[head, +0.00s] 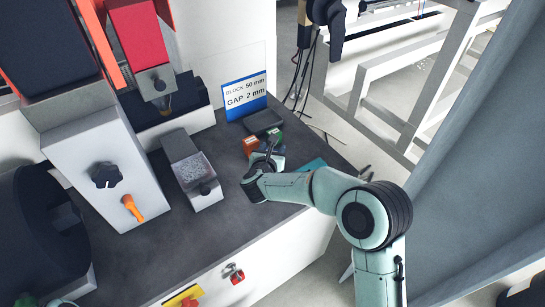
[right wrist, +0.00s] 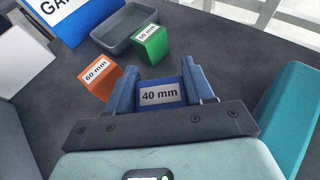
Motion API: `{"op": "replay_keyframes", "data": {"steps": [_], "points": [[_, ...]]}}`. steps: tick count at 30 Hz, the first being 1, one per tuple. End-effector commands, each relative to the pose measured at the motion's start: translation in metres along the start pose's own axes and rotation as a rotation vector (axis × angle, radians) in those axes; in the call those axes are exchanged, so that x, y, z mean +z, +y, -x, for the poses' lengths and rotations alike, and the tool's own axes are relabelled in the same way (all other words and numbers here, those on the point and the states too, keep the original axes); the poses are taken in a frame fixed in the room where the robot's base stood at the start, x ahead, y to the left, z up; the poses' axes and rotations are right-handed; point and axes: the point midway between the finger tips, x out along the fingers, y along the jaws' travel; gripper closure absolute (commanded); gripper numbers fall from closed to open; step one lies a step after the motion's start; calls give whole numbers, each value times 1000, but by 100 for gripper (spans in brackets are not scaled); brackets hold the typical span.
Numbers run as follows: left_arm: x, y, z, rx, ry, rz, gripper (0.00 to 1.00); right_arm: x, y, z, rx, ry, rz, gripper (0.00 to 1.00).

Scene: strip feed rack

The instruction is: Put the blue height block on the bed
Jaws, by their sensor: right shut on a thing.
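The blue height block, labelled 40 mm (right wrist: 160,94), sits between the two fingers of my right gripper (right wrist: 162,74) in the right wrist view. The gripper is shut on it, low over the dark worktop. In the head view my right gripper (head: 268,156) is beside the other blocks, and the blue block is hard to make out there. A red press head (head: 140,45) with a brass tip stands at the upper left.
An orange 60 mm block (right wrist: 98,80) and a green 50 mm block (right wrist: 150,45) stand close beyond my right gripper. Behind them are a grey tray (right wrist: 112,38) and a blue-edged sign (head: 246,95). A bin of granules (head: 207,200) stands left of the gripper, a teal object (right wrist: 290,118) right.

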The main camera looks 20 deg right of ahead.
Motion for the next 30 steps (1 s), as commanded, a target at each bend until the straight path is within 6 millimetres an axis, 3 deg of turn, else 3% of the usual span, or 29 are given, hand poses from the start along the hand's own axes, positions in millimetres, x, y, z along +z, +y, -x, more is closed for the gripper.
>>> {"op": "replay_keyframes", "data": {"steps": [6,19,20,21,30], "points": [[-2,0,-3,1,5,0,57,-23,0,-10,0,-2,1,100],[-4,-1,-8,2,11,-1,57,-27,0,-12,0,-3,-1,100],[-4,-1,-7,3,12,-1,57,-28,0,-12,0,1,1,41],[-4,-1,-6,3,12,-1,57,-28,0,-12,0,1,1,37],[-4,0,-5,2,10,-1,57,-26,0,-11,0,1,1,37]]}}
